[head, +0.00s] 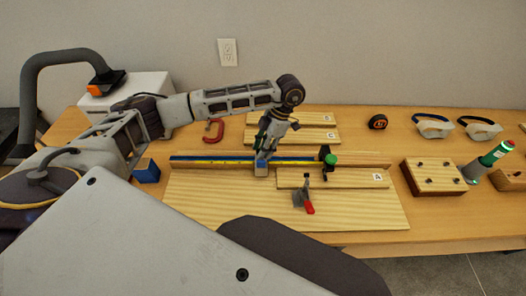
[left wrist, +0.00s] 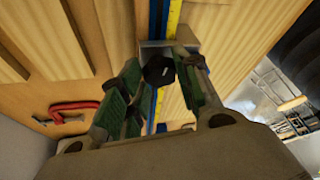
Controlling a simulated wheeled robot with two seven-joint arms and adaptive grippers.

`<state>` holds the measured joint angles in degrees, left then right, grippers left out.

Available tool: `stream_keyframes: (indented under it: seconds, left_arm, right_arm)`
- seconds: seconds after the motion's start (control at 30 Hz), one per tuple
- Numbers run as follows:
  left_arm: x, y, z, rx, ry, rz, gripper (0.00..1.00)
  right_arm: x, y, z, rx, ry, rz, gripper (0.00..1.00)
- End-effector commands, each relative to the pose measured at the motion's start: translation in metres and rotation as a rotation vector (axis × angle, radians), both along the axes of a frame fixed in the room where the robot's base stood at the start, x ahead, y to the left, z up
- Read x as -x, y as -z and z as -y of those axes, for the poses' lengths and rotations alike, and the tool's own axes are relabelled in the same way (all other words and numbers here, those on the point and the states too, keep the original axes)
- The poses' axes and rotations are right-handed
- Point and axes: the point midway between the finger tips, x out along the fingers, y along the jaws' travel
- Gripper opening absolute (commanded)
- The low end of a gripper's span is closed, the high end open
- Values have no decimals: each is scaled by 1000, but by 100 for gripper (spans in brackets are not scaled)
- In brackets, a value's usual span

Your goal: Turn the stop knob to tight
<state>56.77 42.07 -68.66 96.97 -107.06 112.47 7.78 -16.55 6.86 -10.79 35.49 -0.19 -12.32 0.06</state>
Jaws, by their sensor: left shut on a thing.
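A blue track with a yellow scale (head: 210,160) runs across a wooden board. A grey stop block (head: 261,169) straddles it near the middle. In the left wrist view, its black knob (left wrist: 158,70) shows between the green-padded fingers of my left gripper (left wrist: 160,85). My left gripper (head: 266,147) reaches down from above and is shut on this knob. The fingers hide the knob in the head view. I cannot read any tight mark. My right gripper is not in view.
A black fixture with a green knob (head: 331,160) stands right of the stop. A red-handled toggle clamp (head: 306,203) stands in front, by plank A (head: 340,180). Planks (head: 300,135) and a red C-clamp (head: 213,130) lie behind. A drilled block (head: 433,178) sits at right.

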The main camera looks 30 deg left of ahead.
Motion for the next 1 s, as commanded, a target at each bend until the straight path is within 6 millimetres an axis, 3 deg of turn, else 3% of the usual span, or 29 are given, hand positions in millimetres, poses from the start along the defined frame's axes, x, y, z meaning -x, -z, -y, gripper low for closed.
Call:
stream_keyframes:
  seconds: [0.5,0.7,1.0]
  left_arm:
    - [1,2,2,-1,387,4,8]
    - [2,1,3,-1,500,4,8]
    - [3,0,3,-1,581,3,8]
  right_arm:
    - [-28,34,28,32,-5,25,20]
    - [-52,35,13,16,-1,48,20]
    - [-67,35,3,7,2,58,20]
